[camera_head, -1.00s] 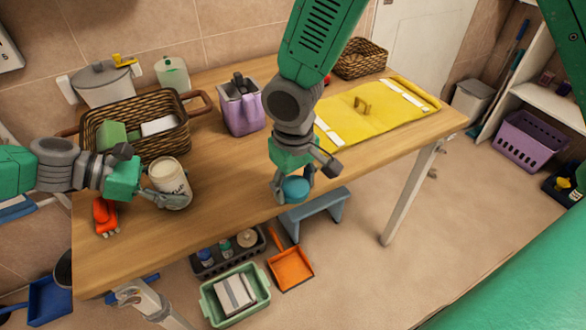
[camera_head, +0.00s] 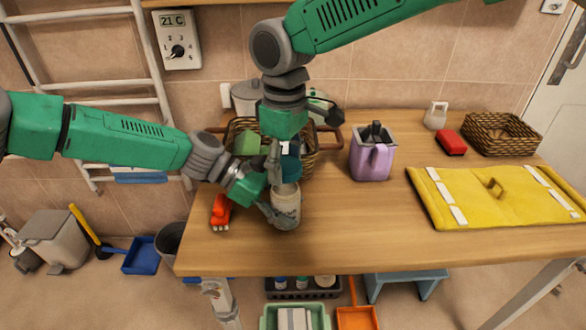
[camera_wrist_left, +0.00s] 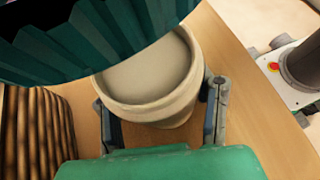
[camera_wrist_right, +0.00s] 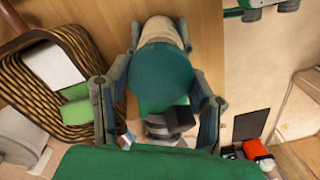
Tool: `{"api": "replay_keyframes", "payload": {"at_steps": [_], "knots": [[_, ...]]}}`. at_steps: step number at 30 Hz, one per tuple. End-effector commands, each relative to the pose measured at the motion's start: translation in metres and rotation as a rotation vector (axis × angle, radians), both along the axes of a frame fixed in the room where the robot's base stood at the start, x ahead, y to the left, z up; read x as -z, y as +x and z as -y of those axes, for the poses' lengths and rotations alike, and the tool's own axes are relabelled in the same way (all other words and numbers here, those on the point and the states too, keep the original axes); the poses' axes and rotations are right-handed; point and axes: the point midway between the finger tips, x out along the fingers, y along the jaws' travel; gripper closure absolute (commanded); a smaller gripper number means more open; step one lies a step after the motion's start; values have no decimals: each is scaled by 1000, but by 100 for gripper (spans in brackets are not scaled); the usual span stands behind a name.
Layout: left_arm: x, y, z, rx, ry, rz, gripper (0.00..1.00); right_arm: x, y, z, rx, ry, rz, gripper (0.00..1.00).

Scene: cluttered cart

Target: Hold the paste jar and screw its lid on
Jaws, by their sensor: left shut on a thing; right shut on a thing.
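The cream paste jar (camera_head: 286,208) stands upright near the table's front edge. My left gripper (camera_head: 270,208) is shut around its sides. In the left wrist view its mouth (camera_wrist_left: 150,78) is uncovered, with a finger on each side. My right gripper (camera_head: 286,167) is shut on the teal lid (camera_head: 291,168), just above the jar. In the right wrist view the lid (camera_wrist_right: 160,77) sits between both fingers, with the jar (camera_wrist_right: 162,33) partly hidden behind it. In the left wrist view the ribbed lid edge (camera_wrist_left: 95,40) overlaps the jar's far rim. I cannot tell whether they touch.
A wicker basket (camera_head: 309,160) stands close behind the jar. An orange object (camera_head: 221,211) lies to its left. A purple pitcher (camera_head: 371,157) and a yellow mat (camera_head: 465,205) are to the right.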

Motion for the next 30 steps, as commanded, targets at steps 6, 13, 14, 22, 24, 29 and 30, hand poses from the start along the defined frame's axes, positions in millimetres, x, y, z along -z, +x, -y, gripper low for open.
{"api": "replay_keyframes", "payload": {"at_steps": [6,13,14,22,24,29,30], "knots": [[0,0,0,1,-1,-1,94,-1,0,0,0,-1,2,78],[0,0,-1,0,-1,0,94,15,0,0,0,-1,-2,78],[0,0,-1,0,-1,0,94,17,0,0,0,-2,-1,78],[0,0,-1,0,-1,0,94,29,0,0,1,-1,-1,78],[0,0,-1,-1,-1,0,94,29,0,0,1,0,0,78],[0,0,-1,-1,-1,0,94,29,0,0,1,0,0,78],[0,0,-1,-1,-1,0,94,29,0,0,1,0,0,78]]}}
